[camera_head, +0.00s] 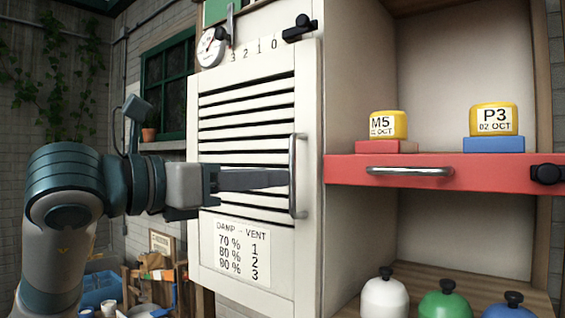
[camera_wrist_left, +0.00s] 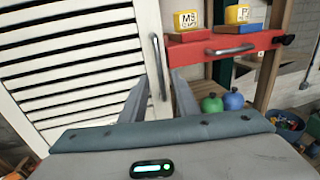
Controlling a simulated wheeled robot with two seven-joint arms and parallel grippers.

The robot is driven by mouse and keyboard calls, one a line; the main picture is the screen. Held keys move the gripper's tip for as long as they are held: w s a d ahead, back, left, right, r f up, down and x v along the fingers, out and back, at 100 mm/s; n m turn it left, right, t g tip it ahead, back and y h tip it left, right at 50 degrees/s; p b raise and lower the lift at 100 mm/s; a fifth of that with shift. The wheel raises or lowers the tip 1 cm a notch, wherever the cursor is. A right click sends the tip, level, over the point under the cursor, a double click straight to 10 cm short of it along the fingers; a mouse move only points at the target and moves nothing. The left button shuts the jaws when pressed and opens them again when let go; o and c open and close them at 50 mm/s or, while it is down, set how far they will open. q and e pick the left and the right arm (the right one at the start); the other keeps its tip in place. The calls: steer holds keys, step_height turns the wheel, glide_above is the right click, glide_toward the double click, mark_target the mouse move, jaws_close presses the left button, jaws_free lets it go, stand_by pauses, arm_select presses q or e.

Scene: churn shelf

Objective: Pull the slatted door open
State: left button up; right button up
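The white slatted door (camera_head: 245,120) hangs on the front of a pale cabinet and looks shut. Its vertical metal handle (camera_head: 293,152) is near the door's right edge. My left gripper (camera_head: 287,179) comes in from the left in front of the door, its fingertips level with the middle of the handle. In the left wrist view the two fingers (camera_wrist_left: 160,74) stand apart on either side of the handle (camera_wrist_left: 157,55), with gaps showing. The slatted door (camera_wrist_left: 75,60) fills the left of that view. My right gripper is not in view.
White, green and blue knobbed domes (camera_head: 445,300) stand below. A dial (camera_head: 211,48) and a black latch (camera_head: 299,28) sit above the door.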

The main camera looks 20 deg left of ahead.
arm_select(q)
steer(key=p+x, duration=0.1)
steer(key=x, duration=0.3)
steer(key=shift+w+d, duration=0.1)
steer(key=shift+w, duration=0.05)
jaws_close()
